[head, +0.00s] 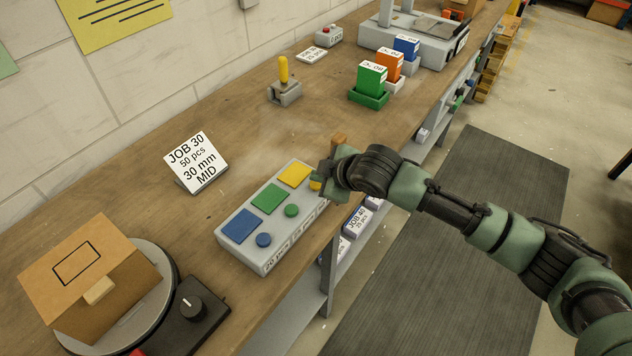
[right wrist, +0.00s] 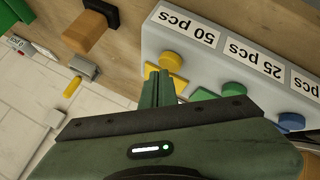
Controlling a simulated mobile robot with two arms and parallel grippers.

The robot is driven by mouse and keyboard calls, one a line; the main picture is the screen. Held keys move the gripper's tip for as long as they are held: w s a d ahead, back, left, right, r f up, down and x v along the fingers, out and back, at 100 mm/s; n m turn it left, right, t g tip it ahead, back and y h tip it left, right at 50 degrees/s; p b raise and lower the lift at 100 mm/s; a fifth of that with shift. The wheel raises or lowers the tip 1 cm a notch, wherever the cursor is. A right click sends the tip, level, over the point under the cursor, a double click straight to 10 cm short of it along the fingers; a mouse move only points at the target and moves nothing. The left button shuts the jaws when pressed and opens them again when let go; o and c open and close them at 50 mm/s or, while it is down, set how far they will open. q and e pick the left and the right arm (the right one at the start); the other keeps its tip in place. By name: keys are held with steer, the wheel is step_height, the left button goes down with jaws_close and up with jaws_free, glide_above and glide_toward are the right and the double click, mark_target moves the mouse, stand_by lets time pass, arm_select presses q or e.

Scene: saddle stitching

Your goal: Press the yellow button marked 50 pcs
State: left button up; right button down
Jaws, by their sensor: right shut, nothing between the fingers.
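The grey button box (head: 265,262) lies on the workbench with yellow, green and blue square patches and a round button beside each. The yellow button (head: 315,186) is partly hidden by my right gripper (head: 323,180) in the head view. In the right wrist view, the yellow button (right wrist: 170,61) sits next to the label "50 pcs" (right wrist: 188,27). My right gripper's fingers (right wrist: 158,76) are shut and empty, with their tips right by the yellow button. I cannot tell whether they touch it. My left gripper is not in view.
The green button (head: 291,210) and blue button (head: 264,240) are on the same box. A card (head: 196,162) reads JOB 30, 50 pcs, 30 mm, MID. A wooden block (head: 339,138) stands just behind my gripper. A turntable with a brown box (head: 90,275) is at lower left.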

mark_target(319, 185)
steer(key=shift+f, duration=0.6)
stand_by(0.6)
steer(key=shift+r+p, duration=0.95)
steer(key=shift+p, duration=0.05)
steer(key=shift+r, duration=0.15)
step_height(319, 185, up, 5)
steer(key=p, duration=0.5)
stand_by(0.3)
